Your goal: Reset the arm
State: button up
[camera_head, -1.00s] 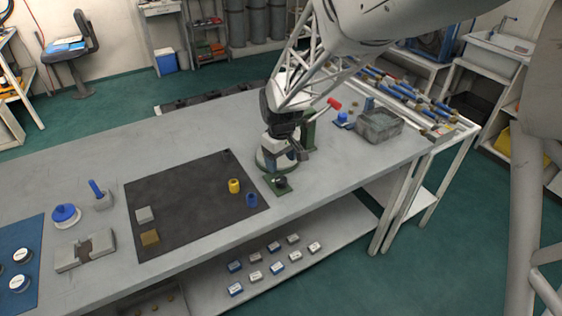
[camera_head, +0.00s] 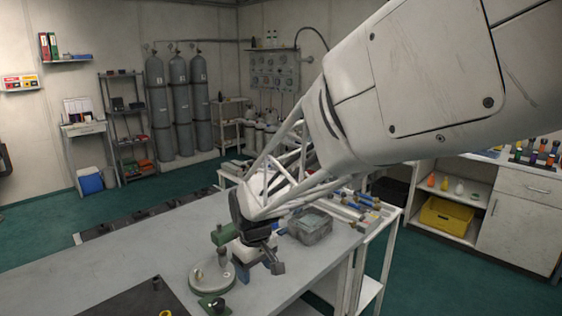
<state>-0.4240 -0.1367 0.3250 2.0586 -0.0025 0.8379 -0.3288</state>
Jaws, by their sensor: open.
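My arm reaches in from the upper right over the grey workbench (camera_head: 90,262). My gripper (camera_head: 262,264) hangs open above the bench, just right of a round pale stand (camera_head: 211,278). Its black wrist hides part of what lies behind it, and I cannot make out anything held between the fingers. A green part (camera_head: 224,233) shows just left of the wrist, and a small green base with a dark knob (camera_head: 214,305) sits in front of the stand.
A grey open bin (camera_head: 312,228) stands on the bench behind and right of my gripper. A dark mat (camera_head: 140,301) lies at the front left. Grey gas cylinders (camera_head: 178,105) and a gauge panel (camera_head: 274,80) are at the back wall. The bench's left part looks clear.

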jog(key=s+d+r+m+t, duration=0.1)
jog(key=s+d+r+m, duration=0.1)
jog(key=s+d+r, duration=0.45)
jog(key=s+d+r+m, duration=0.15)
jog(key=s+d, duration=0.25)
jog(key=d, duration=0.5)
jog(key=s+d+m, duration=0.2)
jog(key=s+d, duration=0.2)
jog(key=s, duration=0.3)
jog(key=s+d+m+t, duration=0.1)
jog(key=s+d+m, duration=0.2)
jog(key=s+d, duration=0.2)
jog(key=shift+s+d+r, duration=0.15)
jog(key=shift+s+r, duration=0.2)
jog(key=shift+s, duration=0.65)
